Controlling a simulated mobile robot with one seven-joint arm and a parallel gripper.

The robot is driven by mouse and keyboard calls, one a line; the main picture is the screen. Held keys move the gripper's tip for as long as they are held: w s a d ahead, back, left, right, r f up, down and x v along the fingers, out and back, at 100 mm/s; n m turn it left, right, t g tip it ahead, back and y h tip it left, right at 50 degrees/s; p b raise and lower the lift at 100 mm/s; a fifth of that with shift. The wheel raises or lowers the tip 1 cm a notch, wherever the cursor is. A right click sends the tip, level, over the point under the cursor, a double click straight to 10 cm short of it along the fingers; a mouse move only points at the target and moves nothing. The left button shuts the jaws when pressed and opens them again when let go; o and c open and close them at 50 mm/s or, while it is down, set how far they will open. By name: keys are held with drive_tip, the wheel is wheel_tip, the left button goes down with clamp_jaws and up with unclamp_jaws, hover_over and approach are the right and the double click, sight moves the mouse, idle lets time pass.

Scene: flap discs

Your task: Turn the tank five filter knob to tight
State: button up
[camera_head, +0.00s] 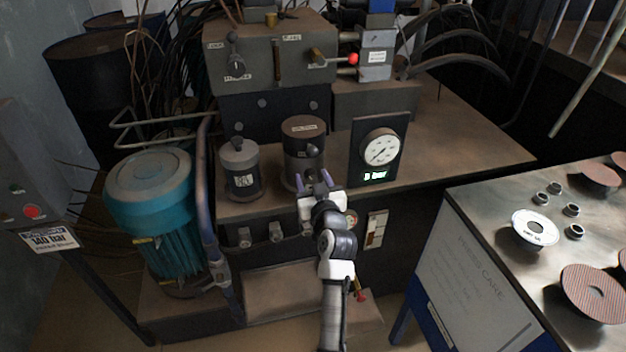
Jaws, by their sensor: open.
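A dark cylindrical filter housing (303,134) with a brown top and a small unreadable label stands on the machine's bench. A small dark knob (313,150) shows on its front. A shorter grey canister (239,160) with a black knob (237,143) on top and a white label stands to its left. I cannot read which of these is tank five's filter, nor any tight mark. My gripper (315,180) is open, with its purple fingertips in front of the lower part of the brown-topped housing. I cannot tell whether they touch it. Nothing shows between the fingers.
A pressure gauge (380,147) on a black panel stands right of the housing. A teal motor (150,190) and a bent pipe (205,190) are at left. A red-knobbed lever (352,59) sticks out above. A metal table (480,215) with discs and nuts is at right.

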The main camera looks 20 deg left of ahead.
drive_tip(key=c, duration=1)
drive_tip(key=shift+o, duration=0.2)
drive_tip(key=shift+m+p, duration=0.85)
drive_tip(key=shift+m, duration=1.95)
drive_tip(key=o, duration=1)
drive_tip(key=shift+c, duration=0.2)
